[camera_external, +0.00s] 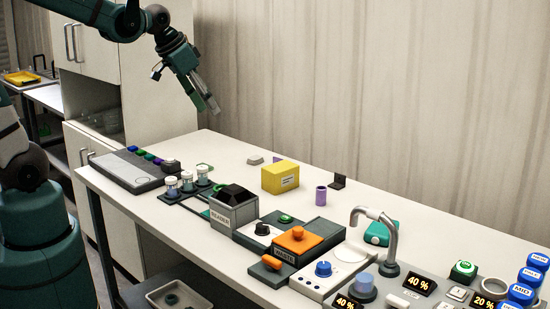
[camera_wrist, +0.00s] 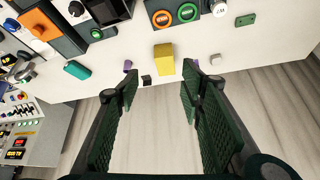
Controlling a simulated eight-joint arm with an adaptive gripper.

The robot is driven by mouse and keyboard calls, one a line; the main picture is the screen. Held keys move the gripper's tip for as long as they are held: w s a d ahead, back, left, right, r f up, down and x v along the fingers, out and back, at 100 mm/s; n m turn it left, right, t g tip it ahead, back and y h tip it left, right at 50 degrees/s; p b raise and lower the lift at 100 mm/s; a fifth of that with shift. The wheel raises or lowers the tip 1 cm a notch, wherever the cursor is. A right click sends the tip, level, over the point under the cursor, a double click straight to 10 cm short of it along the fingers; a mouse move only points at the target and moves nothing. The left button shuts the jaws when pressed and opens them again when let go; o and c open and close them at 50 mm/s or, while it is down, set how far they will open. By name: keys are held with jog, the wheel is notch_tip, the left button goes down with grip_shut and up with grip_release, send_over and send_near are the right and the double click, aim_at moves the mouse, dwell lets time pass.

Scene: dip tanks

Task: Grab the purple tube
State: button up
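The purple tube (camera_external: 321,195) stands upright on the white table, right of the yellow box, in the external view. In the wrist view it is a small purple shape (camera_wrist: 127,66) just beyond the left fingertip. My gripper (camera_external: 205,103) is high above the far left part of the table, well apart from the tube. In the wrist view my gripper (camera_wrist: 159,86) is open, with nothing between its two green ridged fingers.
A yellow box (camera_external: 280,177) stands left of the tube, a small black bracket (camera_external: 338,181) behind it. Another purple piece (camera_external: 277,160) is partly hidden behind the box. An orange-topped unit (camera_external: 298,240) and a curved tap (camera_external: 385,235) stand nearer. The table's back right is clear.

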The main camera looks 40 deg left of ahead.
jog(key=w+d+f+m, duration=0.2)
jog(key=w+d, duration=0.2)
jog(key=w, duration=0.4)
jog(key=m+g+h+p, duration=0.2)
jog(key=m+g, duration=0.1)
jog(key=m, duration=0.2)
send_near(325, 197)
jog(key=a, duration=0.1)
jog(key=shift+w+a+r, duration=0.15)
jog(key=shift+w+a, duration=0.05)
jog(key=shift+w, duration=0.25)
jog(key=shift+x, duration=1.3)
jog(key=shift+x, duration=2.6)
jog(key=shift+s+d, duration=0.1)
